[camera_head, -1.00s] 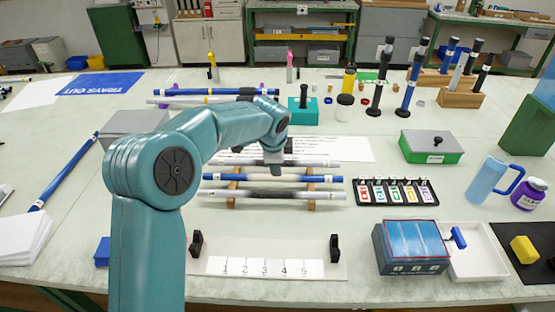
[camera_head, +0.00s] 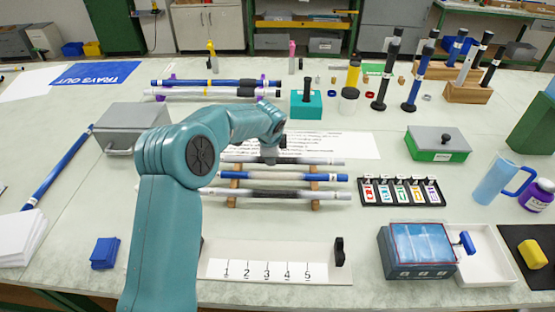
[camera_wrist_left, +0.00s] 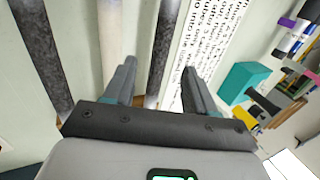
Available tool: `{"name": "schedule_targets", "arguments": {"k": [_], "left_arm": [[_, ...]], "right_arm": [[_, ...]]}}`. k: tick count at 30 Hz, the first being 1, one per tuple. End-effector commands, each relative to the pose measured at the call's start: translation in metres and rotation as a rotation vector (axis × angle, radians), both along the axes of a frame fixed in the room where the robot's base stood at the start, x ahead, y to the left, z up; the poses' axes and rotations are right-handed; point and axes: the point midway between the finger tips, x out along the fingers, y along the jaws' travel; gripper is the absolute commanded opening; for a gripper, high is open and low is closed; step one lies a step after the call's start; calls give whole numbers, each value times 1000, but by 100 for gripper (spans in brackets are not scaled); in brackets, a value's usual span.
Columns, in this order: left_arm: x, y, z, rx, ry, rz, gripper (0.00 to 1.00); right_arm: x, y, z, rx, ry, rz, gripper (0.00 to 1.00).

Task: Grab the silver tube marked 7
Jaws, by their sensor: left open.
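Three tubes lie across a wooden rack (camera_head: 233,184) in the head view: a grey speckled far tube (camera_head: 325,161), a blue and white middle tube (camera_head: 320,177) and a grey speckled near tube (camera_head: 290,194). No 7 is readable on any of them. My left gripper (camera_head: 270,156) is at the far tube, hiding part of it. In the left wrist view my open left gripper (camera_wrist_left: 160,68) has its fingers on either side of a grey speckled tube (camera_wrist_left: 164,40), with gaps; contact cannot be told. Another grey tube (camera_wrist_left: 42,50) lies farther left. My right gripper is not in view.
A printed sheet (camera_head: 340,145) lies behind the rack. More tubes (camera_head: 215,83) lie at the back, near a teal block (camera_head: 306,104). A numbered board (camera_head: 267,270) is in front, a coloured label holder (camera_head: 400,191) at right, a grey box (camera_head: 134,128) at left.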

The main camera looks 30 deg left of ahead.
Motion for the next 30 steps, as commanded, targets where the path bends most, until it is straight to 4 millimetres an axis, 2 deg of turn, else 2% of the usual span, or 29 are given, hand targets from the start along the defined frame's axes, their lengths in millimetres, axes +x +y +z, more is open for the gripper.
{"name": "schedule_targets", "arguments": {"k": [5,13,21,22,24,27,30], "left_arm": [[6,5,-12,0,1,0,56],[21,17,-48,0,0,1,56],[23,18,-52,1,-1,0,56],[23,18,-52,1,-1,0,49],[23,18,-52,1,-1,0,26],[23,18,-52,1,-1,0,0],[23,18,-51,1,-2,0,0]], "right_arm": [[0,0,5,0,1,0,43],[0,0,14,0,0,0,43],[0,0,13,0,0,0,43],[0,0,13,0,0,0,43],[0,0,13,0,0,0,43],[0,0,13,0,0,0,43],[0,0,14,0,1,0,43]]}}
